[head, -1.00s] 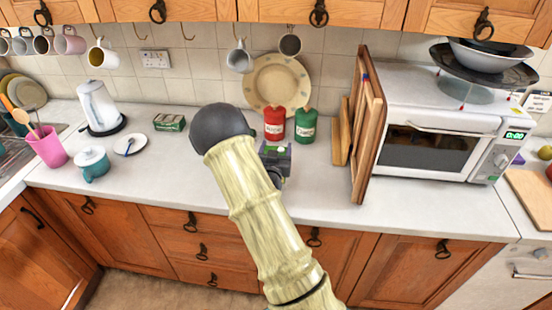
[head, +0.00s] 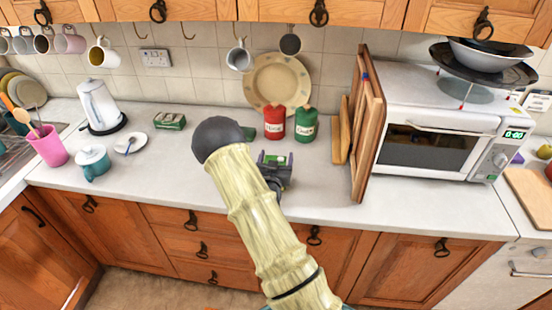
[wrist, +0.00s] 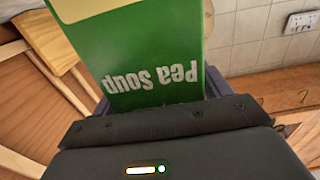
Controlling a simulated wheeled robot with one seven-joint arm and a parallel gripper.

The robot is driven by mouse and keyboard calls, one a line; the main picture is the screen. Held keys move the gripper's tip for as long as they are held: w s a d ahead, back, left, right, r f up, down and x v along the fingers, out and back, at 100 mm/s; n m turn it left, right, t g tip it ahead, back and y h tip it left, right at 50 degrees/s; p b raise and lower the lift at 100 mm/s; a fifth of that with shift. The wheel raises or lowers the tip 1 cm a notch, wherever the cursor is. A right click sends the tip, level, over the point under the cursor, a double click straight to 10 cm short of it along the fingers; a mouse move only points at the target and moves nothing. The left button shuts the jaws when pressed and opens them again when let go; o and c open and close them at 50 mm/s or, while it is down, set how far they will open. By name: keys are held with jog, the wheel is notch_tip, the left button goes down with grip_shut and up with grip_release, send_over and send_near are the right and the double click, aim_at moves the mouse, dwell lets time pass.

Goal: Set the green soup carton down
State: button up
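The green soup carton (wrist: 150,55), lettered "Pea Soup", fills the upper middle of the wrist view. Its lettering is upside down in that view. My gripper (wrist: 160,100) has a dark finger close against each side of the carton, so it looks shut on it. In the head view my gripper (head: 275,160) is above the counter, in front of the red and green canisters. Most of the carton is hidden there by my gripper and arm. I cannot tell whether its base touches the counter.
A red canister (head: 274,122) and a green canister (head: 306,125) stand behind my gripper. Wooden boards (head: 368,130) and the microwave (head: 440,130) are at the right. A small green patch shows beside my arm's round joint, unclear what.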

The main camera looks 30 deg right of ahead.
jog(key=shift+o, duration=0.7)
jog(key=shift+r, duration=0.15)
jog(key=b+v, duration=0.3)
jog(key=v, duration=0.9)
